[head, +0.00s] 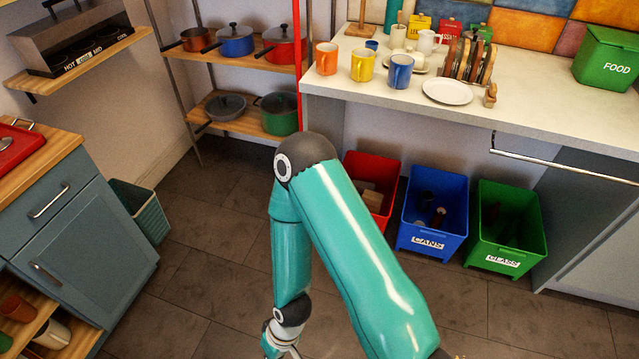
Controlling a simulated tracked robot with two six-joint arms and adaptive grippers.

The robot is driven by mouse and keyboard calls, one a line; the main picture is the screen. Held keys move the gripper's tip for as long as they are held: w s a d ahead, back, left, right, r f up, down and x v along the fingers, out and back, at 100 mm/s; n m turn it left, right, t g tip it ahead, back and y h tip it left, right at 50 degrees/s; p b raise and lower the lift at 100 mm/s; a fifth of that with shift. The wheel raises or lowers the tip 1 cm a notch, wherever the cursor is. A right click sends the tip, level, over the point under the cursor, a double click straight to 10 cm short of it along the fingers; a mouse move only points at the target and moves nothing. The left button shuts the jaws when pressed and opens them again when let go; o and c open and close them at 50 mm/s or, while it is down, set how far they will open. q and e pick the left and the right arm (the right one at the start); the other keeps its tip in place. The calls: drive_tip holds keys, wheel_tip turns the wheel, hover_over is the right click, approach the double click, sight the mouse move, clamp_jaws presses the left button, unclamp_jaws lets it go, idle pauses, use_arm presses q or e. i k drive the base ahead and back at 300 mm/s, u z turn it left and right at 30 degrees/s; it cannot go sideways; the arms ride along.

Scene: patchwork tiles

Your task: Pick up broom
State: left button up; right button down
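No broom head shows in the head view. A thin red upright pole (297,40) stands between the pot shelf and the left end of the counter. It may be a broom handle, but I cannot tell, and its lower end is hidden. One teal arm of mine rises from the bottom right, bends at a dark elbow and hangs down to a wrist at the bottom edge. No gripper fingers show for either arm.
Red (359,218), blue (420,243) and green (483,256) bins stand below the counter (560,110), which holds mugs and a plate. A pot shelf (272,63) stands at the back. A blue-grey cabinet (95,245) and a teal basket (147,219) are left. Dark floor is clear between.

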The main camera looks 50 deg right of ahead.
sight(296, 10)
drive_tip(key=u, duration=0.4)
drive_tip(key=i, duration=0.15)
drive_tip(key=z, duration=2.45)
drive_tip(key=i, duration=0.3)
drive_tip(key=z, duration=0.6)
drive_tip(key=i, duration=0.75)
drive_tip(key=u, duration=0.55)
